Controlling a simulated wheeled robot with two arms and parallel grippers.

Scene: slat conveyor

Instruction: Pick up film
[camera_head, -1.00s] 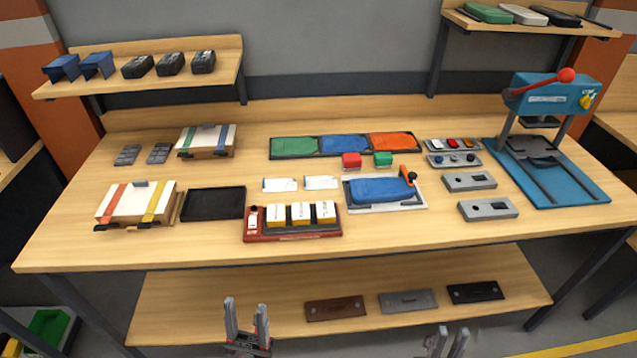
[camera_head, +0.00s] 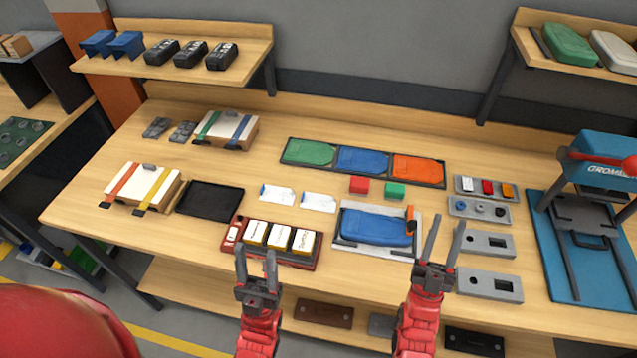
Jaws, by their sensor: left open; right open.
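Nothing in view is clearly marked as film. Two small flat white pieces, the left one (camera_head: 277,194) and the right one (camera_head: 318,203), lie on the table near its middle and may be film; I cannot tell. My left gripper (camera_head: 256,258) is open and empty at the table's front edge, in front of a red rack (camera_head: 233,232) with several white-and-yellow boxes. My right gripper (camera_head: 449,225) is open and empty, to the right of a blue pad (camera_head: 372,227) on a light plate. Both grippers are apart from the white pieces.
A three-part green, blue and orange tray (camera_head: 362,162) lies behind. A black tray (camera_head: 209,199) and strapped cartons (camera_head: 143,186) are at left. Grey blocks (camera_head: 487,243) and a blue press (camera_head: 600,165) stand at right. A lower shelf (camera_head: 200,285) runs beneath the table.

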